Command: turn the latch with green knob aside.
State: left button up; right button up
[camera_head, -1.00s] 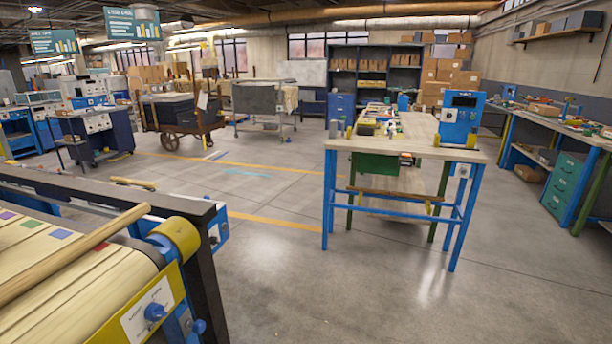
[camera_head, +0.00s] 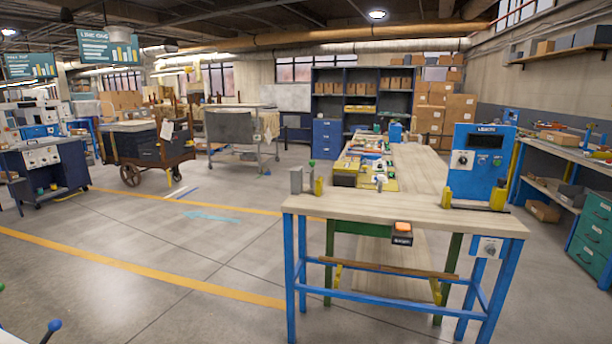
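Neither of my grippers is in view. At the left edge, low down, a small green knob (camera_head: 2,287) shows, cut off by the frame. Near it a blue knob (camera_head: 54,326) sits on a short metal lever at the bottom left corner. What these are mounted on is mostly out of frame. Another small green knob (camera_head: 312,163) stands upright at the left side of the wooden workbench (camera_head: 420,212), near a grey block and a yellow post. I cannot tell which green knob belongs to a latch.
The workbench has blue legs and carries a blue control box (camera_head: 478,160) and a yellow tray (camera_head: 350,180) of parts. A wooden cart (camera_head: 150,150) and a blue machine (camera_head: 48,170) stand at left. Green drawers (camera_head: 594,225) are at right. The floor (camera_head: 180,290) before the bench is clear.

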aim_at(312, 163)
jog(key=i+l+z, duration=0.1)
jog(key=i+l, duration=0.15)
jog(key=i, duration=0.3)
jog(key=i+l, duration=0.2)
jog(key=i, duration=0.4)
jog(key=i+l+z, duration=0.15)
jog(key=i, duration=0.45)
jog(key=i+l+z, duration=0.1)
jog(key=i, duration=0.45)
jog(key=l, duration=0.1)
